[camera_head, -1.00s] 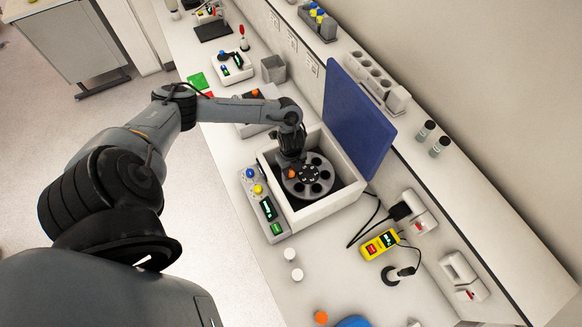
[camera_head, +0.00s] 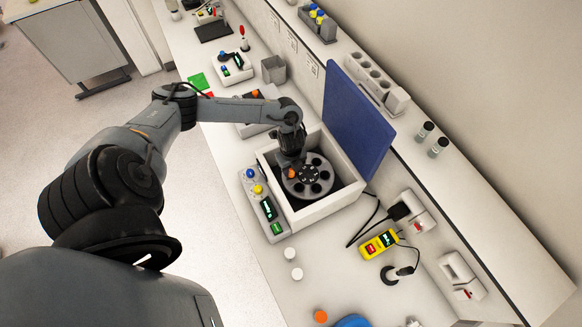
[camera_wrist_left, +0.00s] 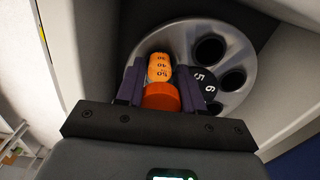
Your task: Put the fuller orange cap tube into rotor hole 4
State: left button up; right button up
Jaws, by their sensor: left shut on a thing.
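My left gripper (camera_head: 291,164) reaches down into the open white centrifuge (camera_head: 323,211), over the near-left side of the grey rotor (camera_head: 319,191). It is shut on an orange cap tube (camera_wrist_left: 161,97), whose orange cap also shows in the head view (camera_head: 291,173). The tube has graduation marks 30, 40 and 50 in the left wrist view, and its far end points toward the rotor. Rotor numbers 5 and 6 show beside the tube. Several rotor holes look empty and dark. The hole under the tube is hidden, so I cannot tell whether the tube is in it. My right gripper is not in view.
The blue lid (camera_head: 357,120) stands open behind the centrifuge. A control panel with knobs (camera_head: 264,205) is along its left side. A yellow meter (camera_head: 379,245) and white caps (camera_head: 290,254) lie nearer. Another orange cap (camera_head: 320,316) is at the bottom edge.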

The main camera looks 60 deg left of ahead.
pick_arm(q)
jog(key=shift+r+p, duration=0.75)
jog(key=shift+r, duration=0.2)
jog(key=shift+r+p, duration=0.9)
jog(key=shift+r, duration=0.45)
jog(key=shift+f+b, duration=1.2)
jog(key=shift+f, duration=0.6)
jog(key=shift+f, duration=0.2)
jog(key=shift+f+b, duration=0.7)
jog(key=shift+f, duration=0.35)
jog(key=shift+r, duration=0.15)
